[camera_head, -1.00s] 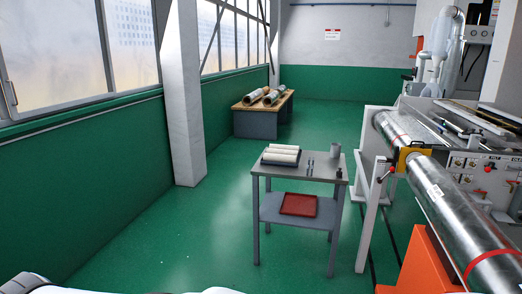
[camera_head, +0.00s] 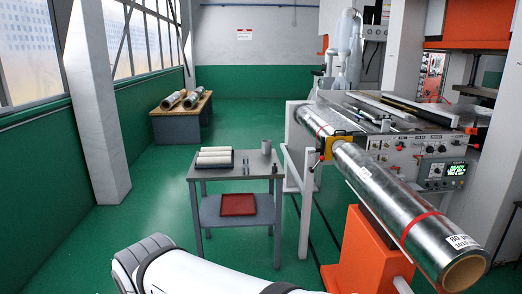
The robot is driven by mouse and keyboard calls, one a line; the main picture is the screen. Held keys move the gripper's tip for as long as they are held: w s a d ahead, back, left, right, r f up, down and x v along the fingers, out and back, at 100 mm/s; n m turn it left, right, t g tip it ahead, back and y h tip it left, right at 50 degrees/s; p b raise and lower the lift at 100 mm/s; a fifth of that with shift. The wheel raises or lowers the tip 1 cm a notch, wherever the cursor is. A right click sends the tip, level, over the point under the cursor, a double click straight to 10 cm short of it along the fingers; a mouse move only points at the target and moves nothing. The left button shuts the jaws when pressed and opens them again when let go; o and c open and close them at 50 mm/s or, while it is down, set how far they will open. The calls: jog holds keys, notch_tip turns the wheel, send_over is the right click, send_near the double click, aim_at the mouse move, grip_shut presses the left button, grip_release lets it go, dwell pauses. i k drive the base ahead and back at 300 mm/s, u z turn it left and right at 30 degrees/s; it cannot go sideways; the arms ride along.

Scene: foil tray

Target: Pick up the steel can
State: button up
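A small grey steel can (camera_head: 266,147) stands upright at the back right of the top of a grey two-level table (camera_head: 196,174). The table is some way ahead, across the green floor. Part of my white arm (camera_head: 190,272) shows along the bottom of the view. My gripper cannot be made out, so its opening and anything in it are hidden from me.
The table top also bears white rolls (camera_head: 215,150) on a dark tray and small tools; a red tray (camera_head: 238,205) sits on its lower shelf. A machine with a large foil roll (camera_head: 385,190) and orange stand (camera_head: 365,255) blocks the right. Green floor (camera_head: 140,222) is free left of the table.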

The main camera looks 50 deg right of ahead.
aim_at(266, 145)
jog(key=z, duration=1.7)
jog(key=i, duration=3.85)
jog(key=u, duration=0.25)
